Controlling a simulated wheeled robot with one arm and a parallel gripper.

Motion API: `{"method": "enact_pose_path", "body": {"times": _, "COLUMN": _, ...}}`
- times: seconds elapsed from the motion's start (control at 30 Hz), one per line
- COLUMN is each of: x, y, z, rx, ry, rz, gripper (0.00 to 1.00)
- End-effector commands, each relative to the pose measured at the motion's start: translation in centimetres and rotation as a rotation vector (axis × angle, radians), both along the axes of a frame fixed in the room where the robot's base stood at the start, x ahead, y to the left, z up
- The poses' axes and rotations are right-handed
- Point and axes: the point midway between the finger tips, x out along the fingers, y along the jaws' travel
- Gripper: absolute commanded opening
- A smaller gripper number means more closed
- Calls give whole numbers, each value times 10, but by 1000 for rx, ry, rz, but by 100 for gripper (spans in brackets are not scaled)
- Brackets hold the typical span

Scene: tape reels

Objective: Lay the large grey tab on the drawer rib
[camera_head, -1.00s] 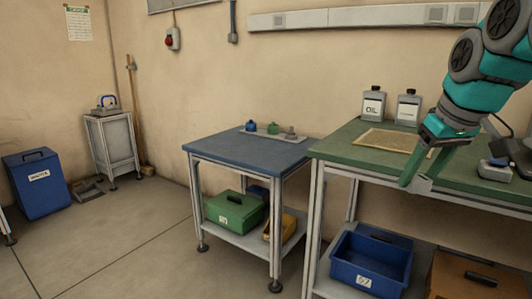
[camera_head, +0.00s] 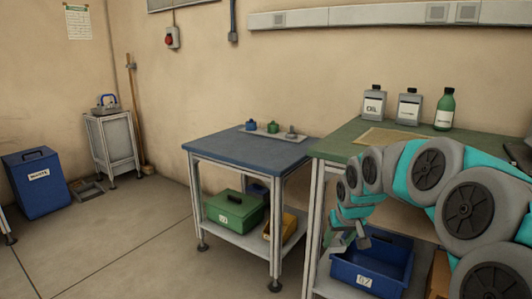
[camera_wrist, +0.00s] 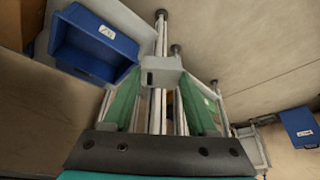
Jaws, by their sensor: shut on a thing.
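My gripper (camera_wrist: 160,82) shows in the wrist view with its two green fingers shut on a pale grey, blocky piece (camera_wrist: 162,70), which I take to be the large grey tab. The piece has a small dark mark on its face and sits between the fingertips, clear of any surface. In the head view my gripper (camera_head: 350,240) hangs low in front of the green workbench (camera_head: 340,144), beside the blue bin. The held piece is too small there to make out surely. I cannot pick out a drawer rib in either view.
A blue open bin (camera_head: 345,277) stands on the bench's lower shelf. It also shows in the wrist view (camera_wrist: 72,45). A blue-topped table (camera_head: 235,149) stands to the left, with a green box (camera_head: 232,213) below. The floor at left is mostly open.

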Motion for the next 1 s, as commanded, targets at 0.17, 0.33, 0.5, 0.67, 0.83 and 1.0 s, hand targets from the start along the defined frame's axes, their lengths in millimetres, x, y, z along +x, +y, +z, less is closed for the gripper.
{"method": "enact_pose_path", "body": {"times": 0.17, "x": -6, "y": 21, "z": -77, "rx": -2, "ry": 11, "rz": -18, "gripper": 0}}
{"method": "enact_pose_path", "body": {"times": 0.33, "x": -16, "y": 34, "z": -123, "rx": -3, "ry": 5, "rz": -38, "gripper": 0}}
{"method": "enact_pose_path", "body": {"times": 0.5, "x": -24, "y": 41, "z": -146, "rx": -2, "ry": 2, "rz": -51, "gripper": 0}}
{"method": "enact_pose_path", "body": {"times": 0.67, "x": -25, "y": 42, "z": -150, "rx": -2, "ry": 0, "rz": -55, "gripper": 0}}
{"method": "enact_pose_path", "body": {"times": 0.83, "x": -25, "y": 42, "z": -150, "rx": -1, "ry": -1, "rz": -56, "gripper": 0}}
{"method": "enact_pose_path", "body": {"times": 1.0, "x": -25, "y": 43, "z": -150, "rx": -2, "ry": -1, "rz": -54, "gripper": 0}}
